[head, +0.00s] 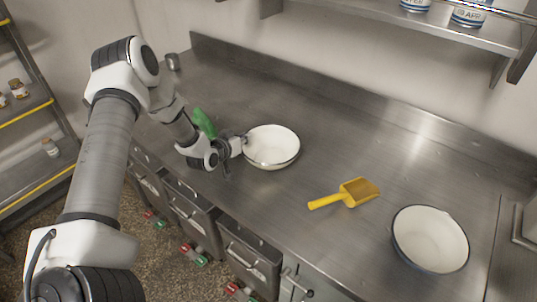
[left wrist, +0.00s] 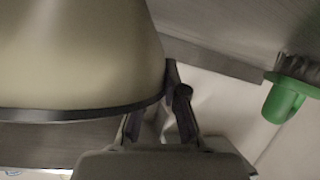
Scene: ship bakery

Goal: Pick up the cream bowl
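The cream bowl (head: 277,135) stands on the steel counter near its middle, upright with a dark rim. In the left wrist view its cream outer wall (left wrist: 75,55) and dark rim fill the upper left, very near the camera. My left gripper (head: 240,142) is at the bowl's left edge, with its fingers right by the rim. In the left wrist view the dark fingers (left wrist: 172,100) come close to the rim's end. Whether they are closed on the wall is unclear, as the bowl hides part of them. My right gripper is not in view.
A green brush (head: 204,123) lies just behind my left gripper and also shows in the left wrist view (left wrist: 285,98). A yellow scoop (head: 347,193) and a second, white bowl (head: 430,238) with a dark rim are to the right. The back of the counter (head: 340,110) is clear.

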